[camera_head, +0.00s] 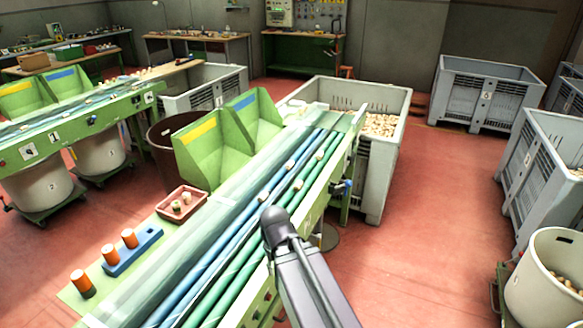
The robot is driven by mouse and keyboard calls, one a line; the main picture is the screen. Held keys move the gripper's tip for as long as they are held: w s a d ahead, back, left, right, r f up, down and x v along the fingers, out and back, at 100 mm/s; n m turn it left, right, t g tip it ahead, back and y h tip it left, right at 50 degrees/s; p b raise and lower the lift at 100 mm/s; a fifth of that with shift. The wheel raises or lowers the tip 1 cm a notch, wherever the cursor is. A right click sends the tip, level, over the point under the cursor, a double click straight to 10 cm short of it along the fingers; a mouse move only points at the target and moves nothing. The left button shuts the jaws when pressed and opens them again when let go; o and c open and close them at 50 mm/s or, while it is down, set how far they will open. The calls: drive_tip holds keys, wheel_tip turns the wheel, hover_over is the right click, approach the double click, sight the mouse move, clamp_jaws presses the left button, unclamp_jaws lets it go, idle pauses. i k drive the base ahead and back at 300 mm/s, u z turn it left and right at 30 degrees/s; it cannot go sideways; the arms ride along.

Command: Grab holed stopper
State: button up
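Several small pale cork stoppers lie on the blue and green belts of the sorting line; one stopper (298,185) lies near the middle and another (290,165) farther up. Two more stoppers (187,198) stand in a reddish-brown tray (168,208) left of the belts. They are too small to tell which one has a hole. A dark grey link of my arm rises from the bottom edge and covers part of the belts. My gripper is not in view, so its state and any hold are hidden.
Three orange-topped cylinders stand front left, two at a blue block (148,240) and one (82,284) apart. Green bins (205,150) stand beside the belts. A grey crate (385,165) with stoppers is at the far end. Red floor is open to the right.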

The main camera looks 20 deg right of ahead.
sight(299, 184)
drive_tip(key=z, duration=0.05)
drive_tip(key=k, duration=1.3)
drive_tip(key=z, duration=0.45)
drive_tip(key=i, duration=1.05)
drive_tip(key=u, duration=0.5)
drive_tip(key=i, duration=0.7)
drive_tip(key=u, duration=0.45)
